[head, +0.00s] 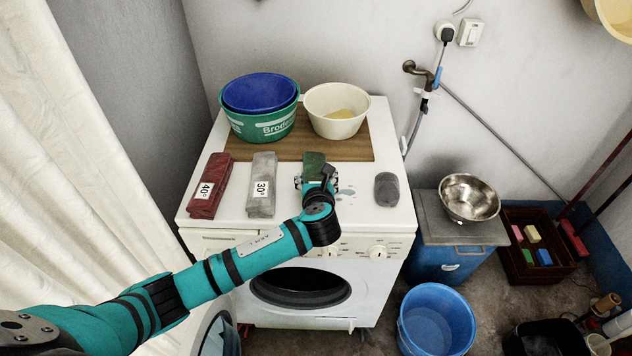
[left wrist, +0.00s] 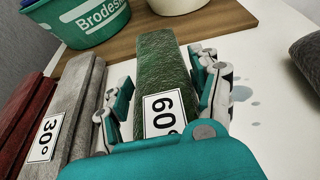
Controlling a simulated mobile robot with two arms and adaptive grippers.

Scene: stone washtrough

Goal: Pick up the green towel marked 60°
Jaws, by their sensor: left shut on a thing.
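The green towel (head: 314,163) is a folded bar on the white washing machine top, and its 60° label shows in the left wrist view, where the towel (left wrist: 163,65) lies between my fingers. My left gripper (head: 316,184) is shut on the towel near its front end; in the left wrist view the gripper (left wrist: 165,95) has a finger on each side of it. The towel's far end reaches the brown board. I cannot tell whether it is lifted. My right gripper is not in view.
A red 40° towel (head: 210,186), a grey 30° towel (head: 262,185) and a dark grey rolled item (head: 387,189) lie beside it. Behind, a brown board (head: 300,148) holds green (head: 268,127) and cream (head: 337,127) tubs. A steel bowl (head: 468,198) stands right.

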